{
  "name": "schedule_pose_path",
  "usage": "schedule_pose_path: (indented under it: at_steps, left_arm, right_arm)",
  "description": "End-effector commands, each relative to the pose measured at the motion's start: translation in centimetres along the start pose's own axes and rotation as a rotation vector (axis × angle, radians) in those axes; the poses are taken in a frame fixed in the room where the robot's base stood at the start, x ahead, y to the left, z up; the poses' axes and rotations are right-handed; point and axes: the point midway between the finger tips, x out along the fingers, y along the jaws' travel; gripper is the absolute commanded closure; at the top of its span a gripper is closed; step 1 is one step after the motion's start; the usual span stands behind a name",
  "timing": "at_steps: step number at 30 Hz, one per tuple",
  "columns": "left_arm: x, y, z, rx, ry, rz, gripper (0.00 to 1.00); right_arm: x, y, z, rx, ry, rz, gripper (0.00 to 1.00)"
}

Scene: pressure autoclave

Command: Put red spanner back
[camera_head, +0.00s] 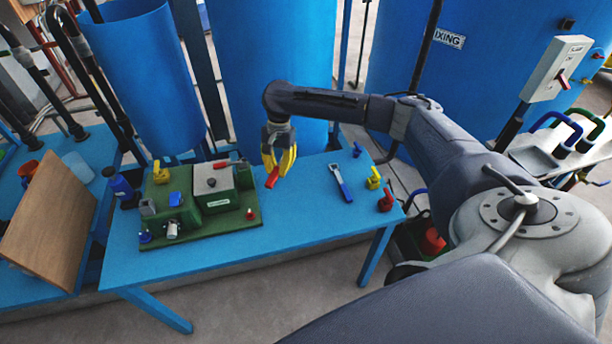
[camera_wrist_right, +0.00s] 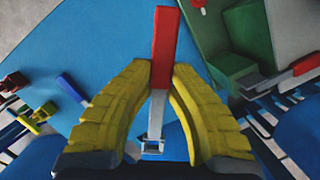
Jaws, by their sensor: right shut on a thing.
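The red spanner (camera_head: 272,178) has a red handle and a metal head. My right gripper (camera_head: 276,160) is shut on it, over the blue table (camera_head: 305,219), between the green machine base and the blue spanner. In the right wrist view the red spanner (camera_wrist_right: 165,45) lies between the yellow fingers of my right gripper (camera_wrist_right: 161,82). Its handle points up in the picture and its open metal jaw points toward the palm. The blue spanner (camera_head: 341,183) lies on the table to the right; it also shows in the right wrist view (camera_wrist_right: 72,88). My left gripper is out of view.
The autoclave model on a green base (camera_head: 207,232) stands left of the gripper. Yellow (camera_head: 374,180) and red (camera_head: 386,201) small parts stand at the table's right end. Large blue tanks (camera_head: 275,70) rise behind. The table's front middle is clear.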

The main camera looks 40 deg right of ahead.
Motion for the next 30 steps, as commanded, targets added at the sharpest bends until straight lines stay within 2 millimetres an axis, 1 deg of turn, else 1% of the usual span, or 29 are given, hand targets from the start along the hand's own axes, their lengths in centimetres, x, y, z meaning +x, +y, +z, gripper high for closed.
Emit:
schedule_pose_path:
  at_steps: [1,6,9,12,15,19,23,26,30]
  left_arm:
    - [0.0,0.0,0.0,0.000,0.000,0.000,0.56]
    - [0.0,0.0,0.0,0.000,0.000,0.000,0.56]
    - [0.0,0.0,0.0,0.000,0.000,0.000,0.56]
    - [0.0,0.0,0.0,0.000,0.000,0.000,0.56]
    - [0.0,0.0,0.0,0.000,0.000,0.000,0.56]
    - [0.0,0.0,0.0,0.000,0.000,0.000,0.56]
    - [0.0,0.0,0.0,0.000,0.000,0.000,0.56]
    - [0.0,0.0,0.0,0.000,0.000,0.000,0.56]
    - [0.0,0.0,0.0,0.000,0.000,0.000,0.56]
  right_arm:
    - [-1.6,0.5,-2.0,0.087,-0.001,-0.022,1.00]
    - [-6.1,2.1,-7.3,0.391,-0.018,-0.094,1.00]
    - [-8.4,2.9,-9.7,0.565,-0.028,-0.137,1.00]
    - [-9.8,3.4,-11.0,0.703,-0.038,-0.173,1.00]
    - [-10.3,3.4,-11.4,0.795,-0.045,-0.197,1.00]
    - [-10.2,3.2,-11.2,0.869,-0.055,-0.220,1.00]
    - [-9.7,3.1,-11.3,0.908,-0.063,-0.233,1.00]
    - [-8.3,3.1,-11.5,0.917,-0.070,-0.236,1.00]
    - [-5.3,3.1,-12.2,0.918,-0.071,-0.236,1.00]
